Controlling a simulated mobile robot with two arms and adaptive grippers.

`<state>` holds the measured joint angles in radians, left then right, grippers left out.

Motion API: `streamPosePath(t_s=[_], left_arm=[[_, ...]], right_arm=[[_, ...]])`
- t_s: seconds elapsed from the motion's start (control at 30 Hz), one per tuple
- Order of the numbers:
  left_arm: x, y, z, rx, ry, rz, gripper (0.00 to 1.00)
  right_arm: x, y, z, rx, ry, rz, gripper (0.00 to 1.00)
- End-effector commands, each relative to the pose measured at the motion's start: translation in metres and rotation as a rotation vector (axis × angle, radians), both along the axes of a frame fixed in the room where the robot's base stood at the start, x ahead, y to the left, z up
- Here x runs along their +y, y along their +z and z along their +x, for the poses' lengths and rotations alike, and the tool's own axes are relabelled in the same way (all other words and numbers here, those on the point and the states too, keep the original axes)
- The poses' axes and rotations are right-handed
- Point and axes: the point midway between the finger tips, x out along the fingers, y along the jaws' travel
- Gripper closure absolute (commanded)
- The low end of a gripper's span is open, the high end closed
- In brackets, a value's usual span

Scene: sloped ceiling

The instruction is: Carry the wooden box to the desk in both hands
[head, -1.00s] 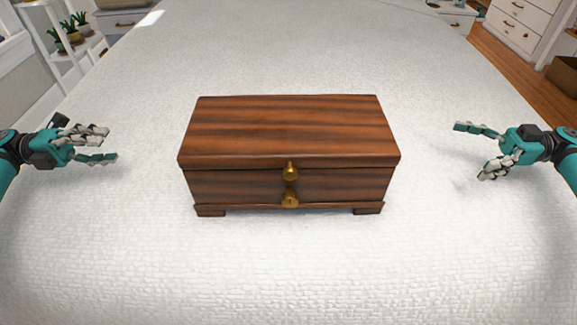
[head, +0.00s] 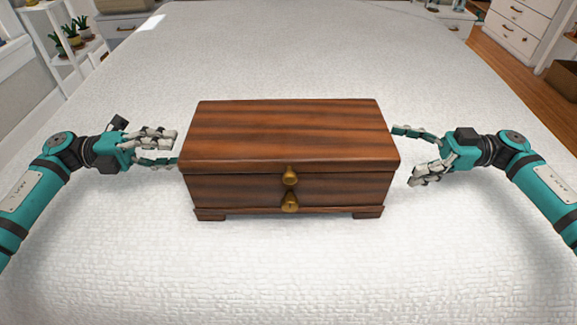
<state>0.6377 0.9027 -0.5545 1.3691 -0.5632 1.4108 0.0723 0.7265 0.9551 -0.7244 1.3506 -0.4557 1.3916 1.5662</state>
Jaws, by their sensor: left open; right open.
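The wooden box (head: 288,135) is dark striped wood with a closed lid, a brass clasp and short feet. It stands upright on a white textured surface (head: 290,270) in the middle of the head view. My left gripper (head: 168,148) is open at the box's left side, its fingertips at or very near the side; I cannot tell whether they touch. My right gripper (head: 408,153) is open at the right side, its upper finger close to the box and its lower finger apart from it. No desk can be made out for certain.
The white surface is clear around the box. A white shelf with potted plants (head: 75,40) stands at the far left. A white chest of drawers (head: 518,28) and a brown box (head: 563,78) stand on the wooden floor at the right.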

Motion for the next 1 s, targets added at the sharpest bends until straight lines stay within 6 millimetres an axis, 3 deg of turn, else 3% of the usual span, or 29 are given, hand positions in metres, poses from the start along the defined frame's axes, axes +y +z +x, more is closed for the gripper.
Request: streamPosePath(t_s=[0.23,0.63,0.97,1.0], left_arm=[[-0.03,0.0,0.0,-0.001,-0.001,-0.001,0.58],[-0.035,0.0,0.0,0.0,0.0,0.0,0.58],[-0.035,0.0,0.0,0.0,0.0,0.0,1.0],[-0.035,0.0,0.0,0.0,0.001,0.0,1.0]], right_arm=[[0.03,0.0,-0.001,0.001,0.001,0.0,0.0],[0.035,-0.001,-0.001,0.001,0.0,-0.001,0.0],[0.035,0.0,-0.001,0.001,-0.001,-0.001,0.42],[0.035,0.0,-0.001,0.001,-0.001,-0.001,0.47]])
